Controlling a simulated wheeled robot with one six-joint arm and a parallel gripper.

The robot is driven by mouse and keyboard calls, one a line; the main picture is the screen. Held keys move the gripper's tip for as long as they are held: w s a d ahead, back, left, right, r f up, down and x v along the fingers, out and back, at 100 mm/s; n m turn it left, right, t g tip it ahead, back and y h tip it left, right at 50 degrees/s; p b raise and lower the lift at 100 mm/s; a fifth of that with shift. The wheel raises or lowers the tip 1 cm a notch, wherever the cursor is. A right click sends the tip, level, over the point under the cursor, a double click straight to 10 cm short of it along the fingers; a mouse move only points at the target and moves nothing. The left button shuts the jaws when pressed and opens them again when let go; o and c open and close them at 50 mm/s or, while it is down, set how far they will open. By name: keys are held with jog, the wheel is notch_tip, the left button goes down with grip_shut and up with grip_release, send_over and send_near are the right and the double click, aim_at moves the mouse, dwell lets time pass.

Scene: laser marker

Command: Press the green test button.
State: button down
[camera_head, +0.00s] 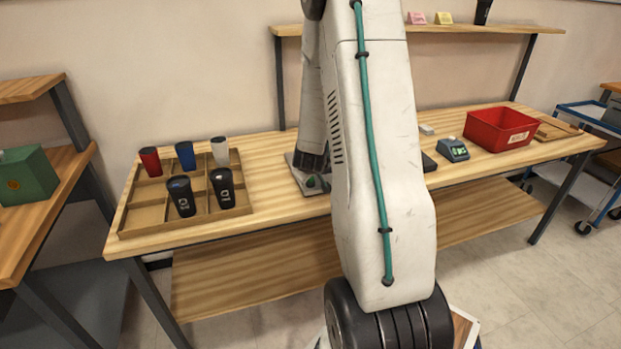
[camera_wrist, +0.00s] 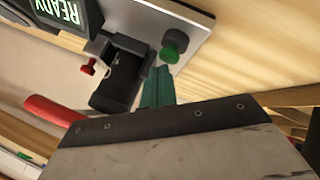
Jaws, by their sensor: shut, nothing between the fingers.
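The green test button (camera_wrist: 174,43) sticks up from the light metal plate (camera_wrist: 192,22) of the laser marker in the wrist view. My gripper (camera_wrist: 159,70) shows as teal fingers, shut and empty, with its tips right beside the button; I cannot tell whether they touch it. A lit screen (camera_wrist: 62,10) on the marker reads READY. A black block (camera_wrist: 118,78) sits left of my fingers, with a red knob (camera_wrist: 88,67) beyond it.
On the workbench (camera_head: 262,165), a divided tray (camera_head: 143,217) holds several cups at the left. A small device with a screen (camera_head: 453,151) and a red bin (camera_head: 499,129) stand at the right. A shelf (camera_head: 440,28) runs above the back edge.

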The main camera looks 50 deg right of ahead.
jog(key=shift+f, duration=0.5)
dwell(0.8)
jog(key=shift+r, duration=0.95)
jog(key=shift+r, duration=2.5)
